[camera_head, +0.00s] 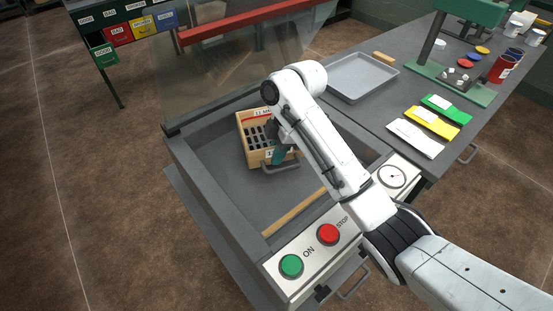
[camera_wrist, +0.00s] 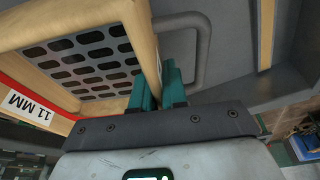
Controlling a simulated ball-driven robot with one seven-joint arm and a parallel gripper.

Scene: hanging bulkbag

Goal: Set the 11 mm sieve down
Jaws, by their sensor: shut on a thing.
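The 11 mm sieve (camera_head: 244,127) is a wooden-framed box with a dark slotted plate and an "11 MM" label. In the head view it is inside the grey cabinet (camera_head: 180,152), toward the back. My gripper (camera_head: 277,152) is at its near right side. In the wrist view my teal fingers (camera_wrist: 158,88) straddle one wooden wall of the sieve (camera_wrist: 140,35) and are shut on it. A grey loop handle (camera_wrist: 205,45) shows beside that wall. I cannot tell whether the sieve's underside touches the cabinet floor.
The cabinet has a raised clear lid (camera_head: 235,65) with a red bar, a green ON button (camera_head: 291,265) and a red STOP button (camera_head: 327,234). Its floor is clear near a wooden strip (camera_head: 295,212). A bench at right holds a grey tray (camera_head: 362,78) and coloured packets (camera_head: 432,122).

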